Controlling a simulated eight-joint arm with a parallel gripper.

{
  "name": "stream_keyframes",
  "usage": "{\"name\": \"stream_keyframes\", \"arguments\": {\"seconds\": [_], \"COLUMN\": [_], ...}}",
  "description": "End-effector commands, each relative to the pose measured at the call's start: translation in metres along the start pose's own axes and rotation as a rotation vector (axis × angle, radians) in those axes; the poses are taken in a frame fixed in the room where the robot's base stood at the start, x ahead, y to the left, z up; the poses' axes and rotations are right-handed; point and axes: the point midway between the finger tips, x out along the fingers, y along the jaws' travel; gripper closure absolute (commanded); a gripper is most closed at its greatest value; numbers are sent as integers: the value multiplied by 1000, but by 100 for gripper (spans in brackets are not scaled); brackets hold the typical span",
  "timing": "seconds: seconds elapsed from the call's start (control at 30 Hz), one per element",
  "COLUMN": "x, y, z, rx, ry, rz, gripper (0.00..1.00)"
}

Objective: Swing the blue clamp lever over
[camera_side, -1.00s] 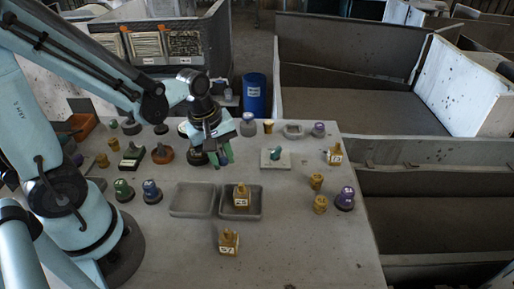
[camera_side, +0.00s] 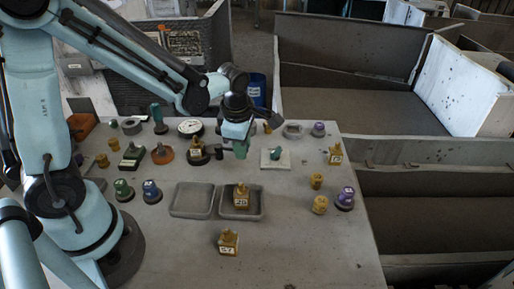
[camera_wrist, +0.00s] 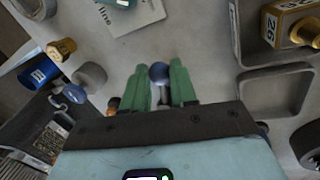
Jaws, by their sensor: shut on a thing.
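My gripper (camera_side: 241,150) is low over the back middle of the table, with its green fingers pointing down. In the wrist view its two green fingers (camera_wrist: 160,86) stand on either side of the round blue knob of the clamp lever (camera_wrist: 159,72) and are shut on it. The lever's angle cannot be told.
A white plate with a green piece (camera_side: 275,154) lies just right of my gripper. A yellow part on a dark round base (camera_side: 197,152) stands to the left. Two grey trays lie in front, the left one (camera_side: 192,213) empty. Bare table lies at the front right.

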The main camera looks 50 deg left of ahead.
Motion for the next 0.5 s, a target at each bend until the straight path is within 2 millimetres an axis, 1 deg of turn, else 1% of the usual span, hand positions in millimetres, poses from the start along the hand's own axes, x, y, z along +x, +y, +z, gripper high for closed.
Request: {"name": "stream_keyframes", "arguments": {"seconds": [0.23,0.5], "x": [2,3], "y": [11,16], "z": [2,1], "rx": [-145,-220], "ry": [26,41], "rz": [1,1], "gripper": [100,100]}}
